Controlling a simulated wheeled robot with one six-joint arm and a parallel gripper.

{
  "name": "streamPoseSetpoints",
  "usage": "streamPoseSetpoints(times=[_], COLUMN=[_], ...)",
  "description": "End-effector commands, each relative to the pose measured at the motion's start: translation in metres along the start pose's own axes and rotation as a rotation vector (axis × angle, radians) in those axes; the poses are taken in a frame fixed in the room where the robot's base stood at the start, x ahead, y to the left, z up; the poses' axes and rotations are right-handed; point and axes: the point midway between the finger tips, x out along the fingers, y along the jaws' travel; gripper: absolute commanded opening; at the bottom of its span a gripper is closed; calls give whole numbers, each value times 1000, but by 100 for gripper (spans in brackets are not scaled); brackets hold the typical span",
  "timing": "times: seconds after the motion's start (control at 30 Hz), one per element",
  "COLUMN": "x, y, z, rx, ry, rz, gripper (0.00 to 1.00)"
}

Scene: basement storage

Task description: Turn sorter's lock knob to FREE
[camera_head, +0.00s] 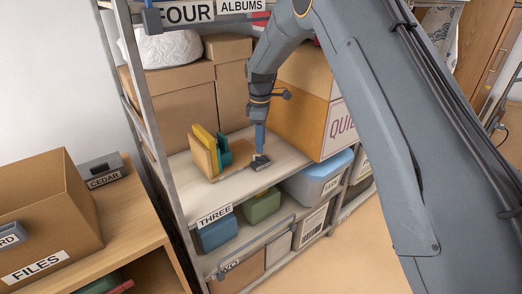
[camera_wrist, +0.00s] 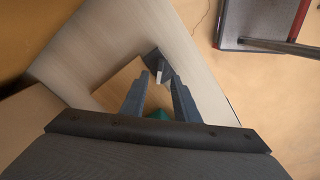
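A small dark grey block with a pale edge, which looks like the lock knob (camera_head: 260,163), sits near the shelf's front, right of the panels. My gripper (camera_head: 260,150) points down just above it. In the wrist view the fingers (camera_wrist: 159,78) are apart, and the dark knob (camera_wrist: 152,58) lies at or just beyond their tips. I cannot tell whether they touch it. Teal (camera_wrist: 158,115) shows between the fingers. No FREE marking is readable.
Shelf uprights (camera_head: 140,90) flank the space. Blue (camera_head: 217,232) and green (camera_head: 262,206) bins sit below. A FILES box (camera_head: 45,215) is on the left desk.

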Motion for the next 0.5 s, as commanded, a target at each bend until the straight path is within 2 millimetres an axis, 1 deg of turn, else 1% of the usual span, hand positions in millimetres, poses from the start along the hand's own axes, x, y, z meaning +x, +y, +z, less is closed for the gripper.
streamPoseSetpoints(times=[0.1, 0.2, 0.33, 0.5], x=[18, 31, 42, 47], y=[-1, -1, 0, 0], z=[1, 1, 1, 1], rx=[1, 2, 2, 2], ry=[-1, -1, 0, 0], rz=[-3, -3, -1, 0], gripper=[28, 28, 28, 28])
